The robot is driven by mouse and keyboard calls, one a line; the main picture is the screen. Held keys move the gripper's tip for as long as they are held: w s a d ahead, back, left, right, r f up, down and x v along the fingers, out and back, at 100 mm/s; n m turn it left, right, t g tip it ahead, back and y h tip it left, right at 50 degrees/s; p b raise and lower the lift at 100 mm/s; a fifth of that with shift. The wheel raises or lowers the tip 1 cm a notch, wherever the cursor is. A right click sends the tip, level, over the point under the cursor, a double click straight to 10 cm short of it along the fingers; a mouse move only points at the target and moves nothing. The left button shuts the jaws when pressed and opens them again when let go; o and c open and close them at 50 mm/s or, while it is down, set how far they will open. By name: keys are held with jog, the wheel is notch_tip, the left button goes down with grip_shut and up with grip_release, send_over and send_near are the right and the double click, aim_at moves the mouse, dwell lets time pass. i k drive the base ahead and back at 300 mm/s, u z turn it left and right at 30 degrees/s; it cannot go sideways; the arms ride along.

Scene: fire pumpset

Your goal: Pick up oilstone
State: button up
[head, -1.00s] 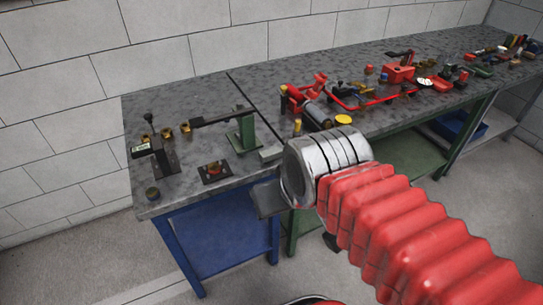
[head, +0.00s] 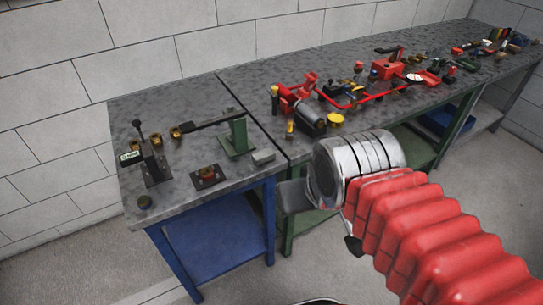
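A small light-grey block (head: 263,157), which looks like the oilstone, lies flat near the front right corner of the left bench (head: 237,180). It is in plain view, just right of the foot of a green stand. My gripper (head: 293,196) is at the end of my arm, in front of the benches, to the right of and lower in the picture than the block. Only a dark grey part of it shows past the silver wrist. Its fingertips cannot be made out, so its opening is unclear. I see nothing held in it.
The right bench (head: 235,84) holds a red pump assembly (head: 388,72) and many small parts.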

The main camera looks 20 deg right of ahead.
aim_at(264, 157)
jog(key=i, duration=0.5)
jog(key=u, duration=0.85)
jog(key=k, duration=0.4)
jog(key=u, duration=0.2)
jog(key=i, duration=0.35)
